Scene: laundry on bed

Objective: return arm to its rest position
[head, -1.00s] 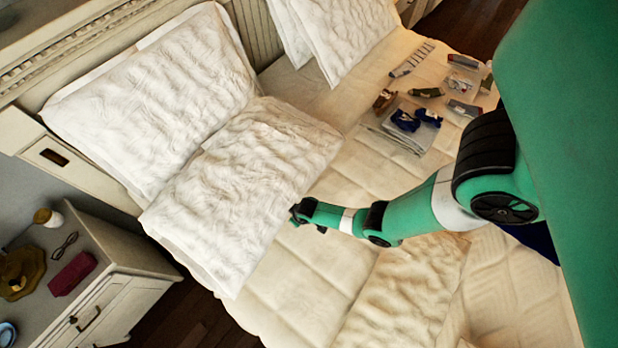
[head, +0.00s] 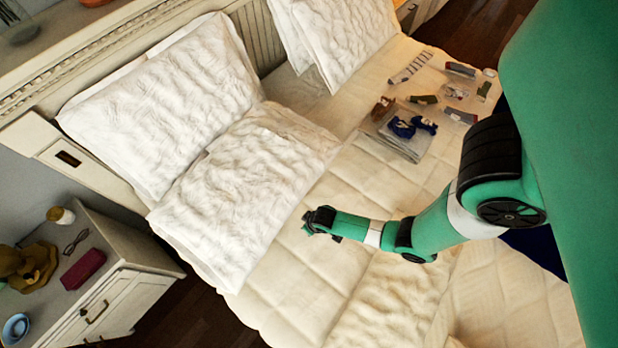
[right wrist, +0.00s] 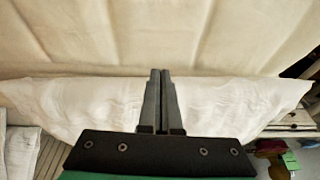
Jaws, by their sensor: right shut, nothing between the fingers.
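My right arm (head: 440,231) comes in from the right in the head view and reaches over the bed (head: 320,275). Its gripper (head: 308,222) is over the mattress cover, just right of the front white pillow (head: 245,190), and appears apart from it. In the right wrist view the two fingers (right wrist: 161,73) are together with nothing between them. The white pillow (right wrist: 80,103) lies behind the fingers there. My left gripper is not in view.
Another white pillow (head: 165,110) leans on the headboard. Folded clothes and socks (head: 410,125) lie at the bed's far side. A nightstand (head: 140,290) with a red case (head: 83,270) and glasses stands at left. A rumpled quilt part (head: 385,310) lies at the front.

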